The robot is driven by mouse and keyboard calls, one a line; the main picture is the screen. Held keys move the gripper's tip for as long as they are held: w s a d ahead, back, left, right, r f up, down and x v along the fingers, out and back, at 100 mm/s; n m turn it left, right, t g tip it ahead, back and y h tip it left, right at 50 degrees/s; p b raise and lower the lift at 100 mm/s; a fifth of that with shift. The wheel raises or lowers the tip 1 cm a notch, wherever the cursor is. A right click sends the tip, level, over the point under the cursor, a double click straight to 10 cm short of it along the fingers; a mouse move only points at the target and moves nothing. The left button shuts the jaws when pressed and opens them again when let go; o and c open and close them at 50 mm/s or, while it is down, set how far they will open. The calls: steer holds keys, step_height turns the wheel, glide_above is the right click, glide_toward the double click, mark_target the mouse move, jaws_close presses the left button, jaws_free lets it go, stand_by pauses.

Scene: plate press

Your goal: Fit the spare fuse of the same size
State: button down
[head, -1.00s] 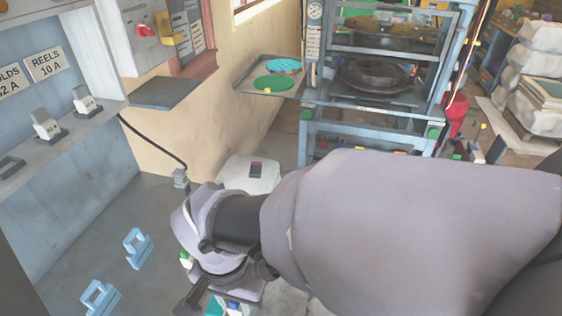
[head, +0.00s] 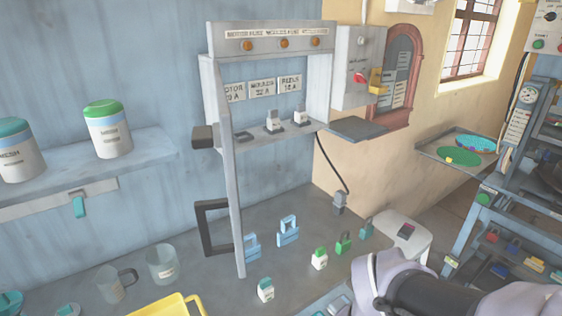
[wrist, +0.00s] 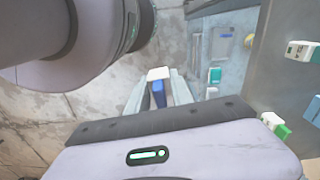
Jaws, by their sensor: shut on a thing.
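In the wrist view my gripper (wrist: 159,98) is shut on a small white-and-blue block (wrist: 158,74), which looks like a fuse; its rating is not readable. The gripper is outside the head view. The fuse panel (head: 268,42) stands at the back of the bench, with three labelled places. White fuses stand at the middle place (head: 273,122) and the right place (head: 301,116). The left place (head: 243,137) shows only a dark, low base, under a label partly hidden by the panel's post.
Light-blue clips (head: 288,231), a green padlock (head: 343,243) and a teal padlock (head: 366,228) are on the bench. A black handle frame (head: 202,228) stands beside the panel's left post. Beakers (head: 162,264) and a yellow tray (head: 165,306) are at front left. A grey shelf (head: 357,129) juts out right.

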steer(key=w+f+n, duration=0.4)
steer(key=w, duration=0.3)
steer(key=w+d+f+n, duration=0.1)
steer(key=w+f+n, duration=0.3)
steer(key=w, duration=0.4)
steer(key=shift+w+d+f+n, duration=0.25)
steer(key=shift+w+d+n, duration=0.05)
steer(key=shift+n, duration=0.5)
